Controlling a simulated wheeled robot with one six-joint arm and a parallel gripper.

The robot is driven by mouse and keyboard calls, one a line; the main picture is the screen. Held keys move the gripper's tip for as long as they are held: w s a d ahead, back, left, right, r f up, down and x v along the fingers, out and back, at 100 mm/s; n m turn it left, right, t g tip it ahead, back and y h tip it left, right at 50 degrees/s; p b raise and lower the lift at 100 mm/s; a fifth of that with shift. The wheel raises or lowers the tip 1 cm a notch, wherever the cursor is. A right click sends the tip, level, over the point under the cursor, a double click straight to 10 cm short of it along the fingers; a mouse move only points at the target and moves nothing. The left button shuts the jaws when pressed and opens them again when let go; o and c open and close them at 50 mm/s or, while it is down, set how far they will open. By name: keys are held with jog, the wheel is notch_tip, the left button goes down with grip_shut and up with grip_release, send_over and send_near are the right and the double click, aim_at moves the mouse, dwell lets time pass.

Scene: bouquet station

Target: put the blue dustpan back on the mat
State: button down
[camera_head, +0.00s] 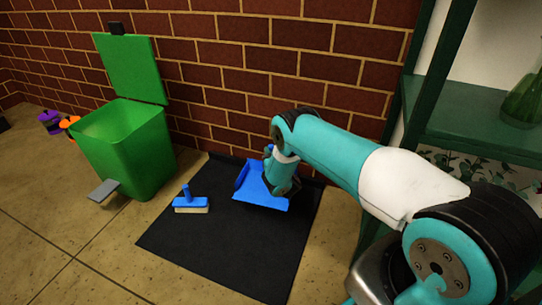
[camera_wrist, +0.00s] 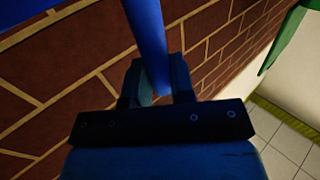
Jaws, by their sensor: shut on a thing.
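The blue dustpan (camera_head: 262,195) shows in the head view over the right back part of the black mat (camera_head: 225,245), near the brick wall. I cannot tell whether it touches the mat or is held just above it. My gripper (camera_head: 275,172) is at the dustpan and hides part of it. In the wrist view, my gripper (camera_wrist: 158,82) is shut on the blue handle (camera_wrist: 147,35) of the dustpan, which runs up between the two fingers.
A blue brush (camera_head: 190,203) rests on the mat's left part. A green pedal bin (camera_head: 125,150) with its lid open stands left of the mat. Purple (camera_head: 50,122) and orange (camera_head: 69,122) objects are behind it. A green shelf (camera_head: 470,115) stands at right. The mat's front is clear.

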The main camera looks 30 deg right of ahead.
jog(key=w+d+f+b, duration=0.3)
jog(key=f+b, duration=0.6)
jog(key=b, duration=0.3)
jog(key=shift+d+b, duration=0.35)
jog(key=shift+d, duration=0.05)
jog(key=c, duration=0.9)
grip_release()
